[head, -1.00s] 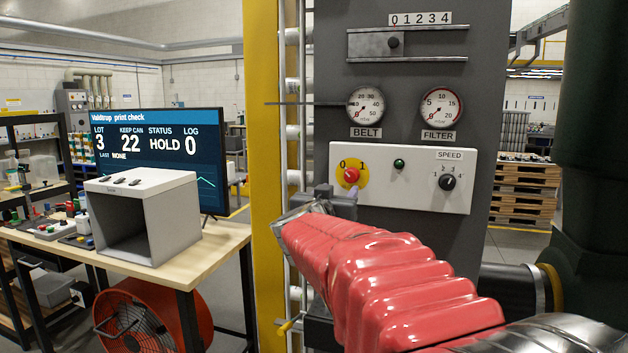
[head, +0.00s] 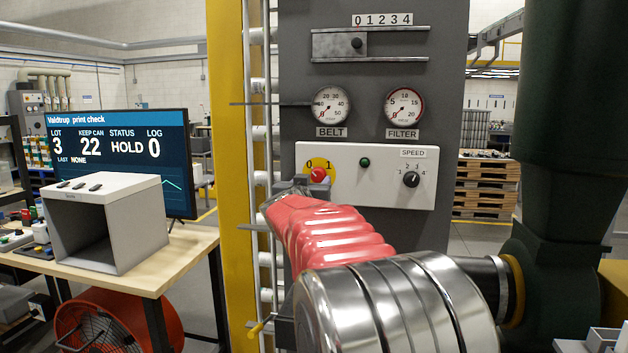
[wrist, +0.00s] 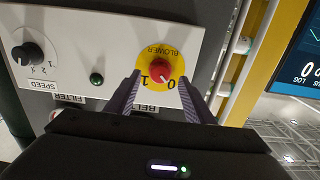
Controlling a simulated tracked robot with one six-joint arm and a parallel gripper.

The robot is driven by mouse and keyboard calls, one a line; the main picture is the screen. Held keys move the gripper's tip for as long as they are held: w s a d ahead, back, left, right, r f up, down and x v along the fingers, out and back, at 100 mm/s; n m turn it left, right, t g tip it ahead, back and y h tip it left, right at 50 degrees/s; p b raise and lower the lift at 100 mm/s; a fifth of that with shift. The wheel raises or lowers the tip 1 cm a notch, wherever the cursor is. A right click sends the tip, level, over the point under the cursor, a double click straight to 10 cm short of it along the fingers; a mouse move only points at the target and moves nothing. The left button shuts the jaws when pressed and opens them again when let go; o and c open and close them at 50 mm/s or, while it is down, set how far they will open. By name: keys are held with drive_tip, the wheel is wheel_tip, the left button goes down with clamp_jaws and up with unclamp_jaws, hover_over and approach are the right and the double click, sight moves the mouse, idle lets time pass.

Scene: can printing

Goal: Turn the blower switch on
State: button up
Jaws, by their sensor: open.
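The blower switch is a red knob (head: 319,174) on a yellow disc marked 0 and 1, on a white control panel (head: 375,190). In the wrist view, upside down, the red knob (wrist: 161,71) shows the disc's BLOWER label, and its white pointer mark looks directed between the 0 and 1 marks or near 1; I cannot tell exactly. My gripper (wrist: 162,85) is open, with one finger on each side of the knob. I cannot tell whether the fingers touch it. In the head view my gripper (head: 303,187) is at the knob, partly hiding the disc.
A green lamp (head: 365,162) and a black SPEED knob (head: 411,179) are on the same panel, to the right. BELT (head: 331,105) and FILTER (head: 404,106) gauges are above. A yellow post (head: 232,150) and pipes stand left. A bench (head: 185,262) holds a grey box and screen.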

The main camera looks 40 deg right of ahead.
sight(317, 177)
drive_tip(key=shift+x, duration=1.95)
drive_tip(key=shift+c, duration=0.3)
drive_tip(key=c, duration=0.9)
drive_tip(key=shift+a, duration=0.2)
drive_tip(key=shift+c, duration=0.4)
drive_tip(key=shift+d, duration=0.15)
